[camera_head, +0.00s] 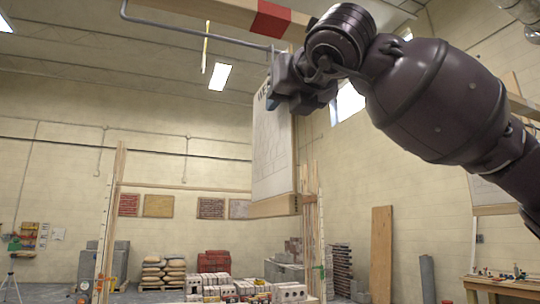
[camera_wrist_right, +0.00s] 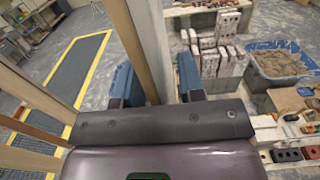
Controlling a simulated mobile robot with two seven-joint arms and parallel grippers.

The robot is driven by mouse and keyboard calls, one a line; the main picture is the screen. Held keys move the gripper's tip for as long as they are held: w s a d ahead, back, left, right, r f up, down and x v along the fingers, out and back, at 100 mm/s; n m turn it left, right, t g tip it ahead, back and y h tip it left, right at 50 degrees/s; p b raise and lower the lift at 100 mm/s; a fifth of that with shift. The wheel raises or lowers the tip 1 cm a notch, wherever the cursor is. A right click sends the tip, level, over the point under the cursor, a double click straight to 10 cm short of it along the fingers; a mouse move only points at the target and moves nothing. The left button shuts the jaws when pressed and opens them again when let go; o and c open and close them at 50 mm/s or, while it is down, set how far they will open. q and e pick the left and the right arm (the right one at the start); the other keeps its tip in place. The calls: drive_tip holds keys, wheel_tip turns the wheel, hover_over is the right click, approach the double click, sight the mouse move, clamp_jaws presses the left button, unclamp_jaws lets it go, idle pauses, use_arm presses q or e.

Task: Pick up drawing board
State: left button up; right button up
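The drawing board (camera_head: 272,150), a tall pale panel with dark lettering near its top and faint lines below, stands upright in the head view, above a wooden ledge (camera_head: 275,207). My right gripper (camera_head: 291,86) is at its upper right edge and covers part of it. In the right wrist view, the two blue fingers of my right gripper (camera_wrist_right: 160,82) are on either side of the board's edge (camera_wrist_right: 146,40). Whether they press on it cannot be told. My left gripper is in neither view.
Timber posts (camera_head: 112,225) (camera_head: 312,235) stand left and right of the board. Below are stacked blocks (camera_head: 240,288) and sacks (camera_head: 163,271). A brown plank (camera_head: 381,255) leans on the wall, and a workbench (camera_head: 500,284) stands at right. A red-banded beam (camera_head: 270,20) crosses above.

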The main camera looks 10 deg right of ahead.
clamp_jaws()
drive_tip(key=shift+r, duration=0.15)
idle(0.4)
